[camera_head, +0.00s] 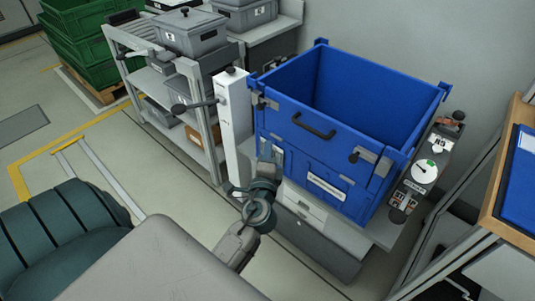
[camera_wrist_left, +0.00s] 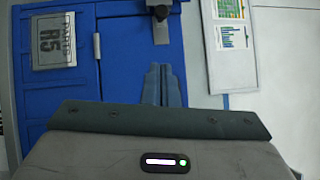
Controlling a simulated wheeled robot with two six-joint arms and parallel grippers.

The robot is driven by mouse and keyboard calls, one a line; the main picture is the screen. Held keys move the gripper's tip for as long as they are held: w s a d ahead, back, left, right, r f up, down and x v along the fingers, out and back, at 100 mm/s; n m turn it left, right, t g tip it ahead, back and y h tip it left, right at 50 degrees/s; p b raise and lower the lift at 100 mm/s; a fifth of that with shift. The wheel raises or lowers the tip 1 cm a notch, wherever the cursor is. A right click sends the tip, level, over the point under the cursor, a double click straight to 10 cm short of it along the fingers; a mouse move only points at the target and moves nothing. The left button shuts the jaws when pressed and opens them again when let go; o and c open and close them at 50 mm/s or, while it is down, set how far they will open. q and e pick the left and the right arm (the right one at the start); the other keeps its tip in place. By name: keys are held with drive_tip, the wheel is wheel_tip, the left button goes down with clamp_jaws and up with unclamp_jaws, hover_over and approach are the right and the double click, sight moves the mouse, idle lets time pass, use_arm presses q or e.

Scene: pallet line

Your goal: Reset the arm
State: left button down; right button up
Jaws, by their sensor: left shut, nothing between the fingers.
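My left arm comes in from the lower left in the head view. Its left gripper (camera_head: 268,150) is small there, in front of the left part of the blue crate's (camera_head: 315,148) front wall. In the left wrist view the left gripper's (camera_wrist_left: 163,72) two fingers are together with nothing between them. The blue crate (camera_wrist_left: 58,95) fills the left of that view, with a grey label and a metal latch. I cannot tell whether the fingertips touch the crate. My right gripper is not in view.
The open, seemingly empty crate stands on a grey stand with a dial panel (camera_head: 425,172) to its right. A white post (camera_head: 233,125) is close on its left. A shelf rack (camera_head: 165,85) holds grey bins. Green crates (camera_head: 85,35) stand at upper left. Floor at left is partly clear.

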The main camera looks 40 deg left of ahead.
use_arm(q)
drive_tip(key=shift+s, duration=0.15)
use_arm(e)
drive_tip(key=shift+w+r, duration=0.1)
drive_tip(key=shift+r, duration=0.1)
use_arm(q)
drive_tip(key=shift+d, duration=0.1)
